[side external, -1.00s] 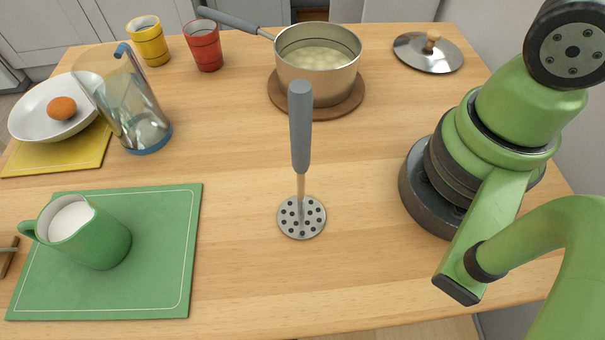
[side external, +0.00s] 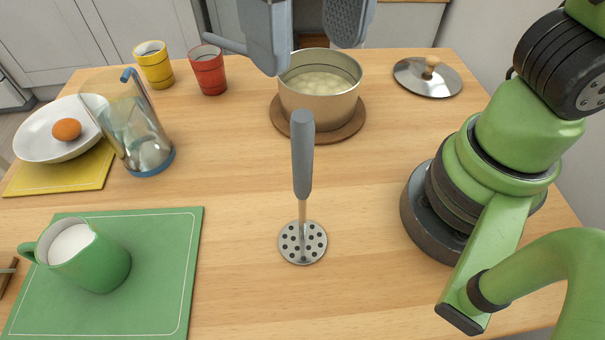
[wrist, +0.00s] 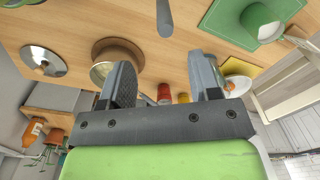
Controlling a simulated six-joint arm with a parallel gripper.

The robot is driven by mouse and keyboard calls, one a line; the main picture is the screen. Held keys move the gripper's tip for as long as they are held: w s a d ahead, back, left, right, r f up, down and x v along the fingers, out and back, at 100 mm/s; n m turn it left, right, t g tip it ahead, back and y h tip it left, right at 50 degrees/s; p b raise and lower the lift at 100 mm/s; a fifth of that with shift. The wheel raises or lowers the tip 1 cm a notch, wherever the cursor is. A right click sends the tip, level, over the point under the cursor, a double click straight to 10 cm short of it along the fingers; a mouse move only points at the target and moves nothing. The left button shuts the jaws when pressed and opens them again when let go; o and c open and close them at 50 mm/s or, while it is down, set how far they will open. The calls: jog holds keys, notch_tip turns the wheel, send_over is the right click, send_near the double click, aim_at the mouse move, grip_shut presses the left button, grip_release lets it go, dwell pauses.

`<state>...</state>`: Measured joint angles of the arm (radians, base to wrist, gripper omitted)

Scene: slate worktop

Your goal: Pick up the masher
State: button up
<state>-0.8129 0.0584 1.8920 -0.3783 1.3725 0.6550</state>
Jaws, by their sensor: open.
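The masher (side external: 303,165) stands upright on the wooden worktop, its round perforated metal head down and its grey handle up. In the wrist view the masher's grey handle (wrist: 165,18) shows at the top edge, beyond the fingers. My gripper (side external: 305,35) is at the top of the side view, above and behind the masher, over the pot. Its two fingers are apart with nothing between them. The gripper also shows in the wrist view (wrist: 165,85), with a wide gap between the fingers. It does not touch the masher.
A pot (side external: 318,100) of pale chunks stands on a round wooden trivet behind the masher. A lid (side external: 428,82) lies at the back right. A clear pitcher (side external: 140,135), red cup (side external: 208,75) and yellow cup (side external: 153,68) stand left. A green jug (side external: 95,262) sits on a green mat.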

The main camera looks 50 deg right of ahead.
aim_at(302, 143)
jog(key=shift+s+a+f, duration=0.15)
jog(key=shift+a+f, duration=0.15)
jog(key=shift+a, duration=0.15)
notch_tip(302, 143, down, 10)
jog(key=shift+a+r, duration=0.15)
grip_shut()
jog(key=shift+r, duration=0.1)
